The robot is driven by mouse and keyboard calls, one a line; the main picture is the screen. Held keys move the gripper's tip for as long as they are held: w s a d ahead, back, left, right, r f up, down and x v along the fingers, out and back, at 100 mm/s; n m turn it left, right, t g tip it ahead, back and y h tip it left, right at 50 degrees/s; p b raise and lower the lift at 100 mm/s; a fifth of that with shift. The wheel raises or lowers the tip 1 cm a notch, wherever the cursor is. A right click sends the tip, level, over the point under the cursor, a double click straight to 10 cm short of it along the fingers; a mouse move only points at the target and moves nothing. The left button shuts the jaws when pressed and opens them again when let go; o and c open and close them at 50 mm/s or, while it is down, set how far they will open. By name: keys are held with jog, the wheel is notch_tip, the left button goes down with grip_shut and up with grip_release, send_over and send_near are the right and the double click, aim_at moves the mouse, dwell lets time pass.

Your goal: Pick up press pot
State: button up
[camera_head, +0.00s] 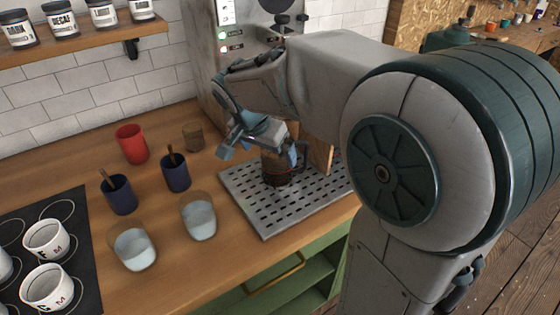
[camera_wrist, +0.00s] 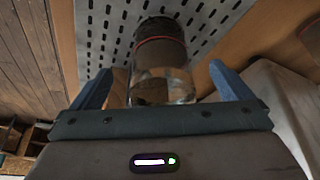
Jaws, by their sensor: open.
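The press pot (camera_head: 276,172) is a dark, brownish glass cylinder standing on a perforated metal tray (camera_head: 250,212) in the head view. My gripper (camera_head: 259,152) is over its top, with its blue fingers apart, and hides the upper part of the pot. In the wrist view the press pot (camera_wrist: 161,50) lies between and beyond the spread fingers of my gripper (camera_wrist: 163,85). It shows a dark body, a thin red band and a clear glass part nearer the camera. I cannot tell whether a finger touches it.
Left of the tray stand a red cup (camera_head: 131,144), dark blue cups (camera_head: 176,173) with sticks, a small brown glass (camera_head: 193,135) and pale-filled glasses (camera_head: 199,217). White mugs (camera_head: 46,239) stand on a black mat. A wooden piece (camera_head: 320,156) stands right of the pot. A metal machine is behind.

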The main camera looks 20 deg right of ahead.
jog(key=w+d, duration=0.1)
jog(key=w+d+f+p, duration=0.1)
jog(key=w+d, duration=0.1)
jog(key=shift+w+d, duration=0.1)
jog(key=shift+w, duration=0.1)
jog(key=c, duration=2)
jog(key=shift+c, duration=0.7)
